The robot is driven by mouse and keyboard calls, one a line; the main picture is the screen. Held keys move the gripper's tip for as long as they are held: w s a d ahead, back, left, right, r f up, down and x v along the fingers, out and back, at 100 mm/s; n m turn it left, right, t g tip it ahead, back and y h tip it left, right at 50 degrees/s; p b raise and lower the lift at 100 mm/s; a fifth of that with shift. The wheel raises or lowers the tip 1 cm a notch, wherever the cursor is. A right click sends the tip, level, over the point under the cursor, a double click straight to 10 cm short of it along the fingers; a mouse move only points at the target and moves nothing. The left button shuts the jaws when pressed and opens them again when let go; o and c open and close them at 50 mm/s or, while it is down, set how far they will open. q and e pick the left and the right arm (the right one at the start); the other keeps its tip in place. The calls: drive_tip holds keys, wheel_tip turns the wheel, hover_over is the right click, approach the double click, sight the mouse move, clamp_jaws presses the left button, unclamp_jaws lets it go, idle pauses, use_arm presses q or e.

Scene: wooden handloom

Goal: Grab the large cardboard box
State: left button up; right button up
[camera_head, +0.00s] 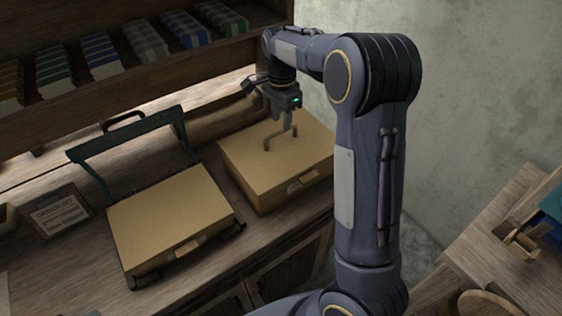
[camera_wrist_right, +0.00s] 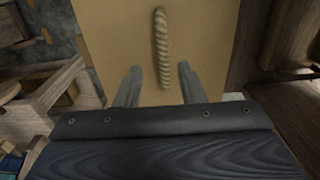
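Two cardboard boxes sit side by side on the wooden counter and look close in size. The right box (camera_head: 250,165) has a rope handle (camera_head: 280,135) on its lid and a small tab on its front. The left box (camera_head: 165,222) sits in a dark carrier frame with a raised handle. My right gripper (camera_head: 287,124) is above the right box's lid, at the rope handle. In the right wrist view, the open gripper (camera_wrist_right: 160,84) has one finger on each side of the line of the rope (camera_wrist_right: 161,45); I cannot tell any contact. My left gripper is out of view.
A shelf (camera_head: 150,85) with several folded cloths runs above and behind the boxes. A plaster wall (camera_head: 460,100) stands to the right. A small sign (camera_head: 58,212) lies left of the carrier. A wooden bench (camera_head: 470,250) is at the lower right.

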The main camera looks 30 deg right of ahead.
sight(281, 130)
drive_tip(key=f, duration=0.2)
drive_tip(key=f+p, duration=0.1)
drive_tip(key=f, duration=0.2)
drive_tip(key=shift+w+f, duration=0.2)
drive_tip(key=shift+f, duration=0.1)
drive_tip(key=shift+f, duration=0.25)
idle(0.4)
clamp_jaws()
idle(1.2)
